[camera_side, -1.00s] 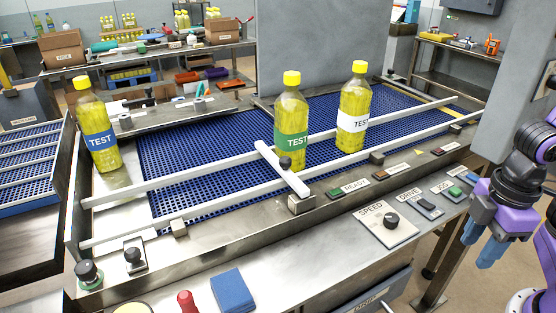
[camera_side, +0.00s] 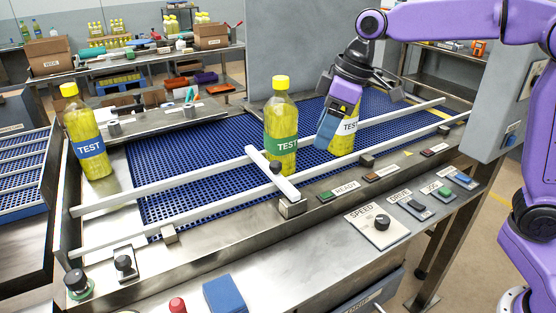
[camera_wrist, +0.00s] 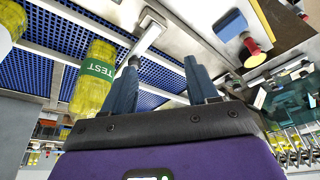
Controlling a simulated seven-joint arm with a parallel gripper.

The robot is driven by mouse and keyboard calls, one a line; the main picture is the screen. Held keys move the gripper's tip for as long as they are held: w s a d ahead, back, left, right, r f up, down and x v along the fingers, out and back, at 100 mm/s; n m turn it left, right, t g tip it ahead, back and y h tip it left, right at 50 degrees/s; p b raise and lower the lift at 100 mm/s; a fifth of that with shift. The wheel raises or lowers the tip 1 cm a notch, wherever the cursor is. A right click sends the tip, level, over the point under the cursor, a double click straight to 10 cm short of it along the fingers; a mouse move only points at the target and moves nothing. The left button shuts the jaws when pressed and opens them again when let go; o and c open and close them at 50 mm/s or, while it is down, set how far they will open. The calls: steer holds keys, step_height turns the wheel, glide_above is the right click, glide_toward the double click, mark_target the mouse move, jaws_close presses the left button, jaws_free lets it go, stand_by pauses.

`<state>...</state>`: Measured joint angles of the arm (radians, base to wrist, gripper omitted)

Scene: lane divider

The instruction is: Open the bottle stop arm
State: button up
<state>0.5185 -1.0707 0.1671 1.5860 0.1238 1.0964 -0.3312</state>
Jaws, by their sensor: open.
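The bottle stop arm (camera_side: 270,174) is a white bar with a black knob, set across the front guide rail from a metal block. A yellow bottle with a green TEST label (camera_side: 281,125) stands upright beside it. My gripper (camera_side: 326,138) is above the belt, right of the green-labelled bottle, in front of the bottle with the white label (camera_side: 349,129), which it partly hides. In the wrist view the blue fingers (camera_wrist: 162,88) are apart with nothing between them. That view also shows the stop arm (camera_wrist: 150,38) and the green-labelled bottle (camera_wrist: 95,76) beyond the fingers.
White guide rails (camera_side: 190,182) run along the blue belt (camera_side: 190,155). A blue-labelled bottle (camera_side: 88,135) stands at the left end. The front panel has a speed knob (camera_side: 381,222), buttons and a blue block (camera_side: 224,294).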

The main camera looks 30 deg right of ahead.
steer(key=w+d+r+t, duration=0.1)
steer(key=w+r, duration=0.2)
steer(key=w, duration=0.5)
glide_toward(277, 162)
steer(key=shift+m, duration=0.3)
steer(key=x, duration=0.9)
steer(key=shift+w+f, duration=0.1)
steer(key=shift+f, duration=0.05)
jaws_close()
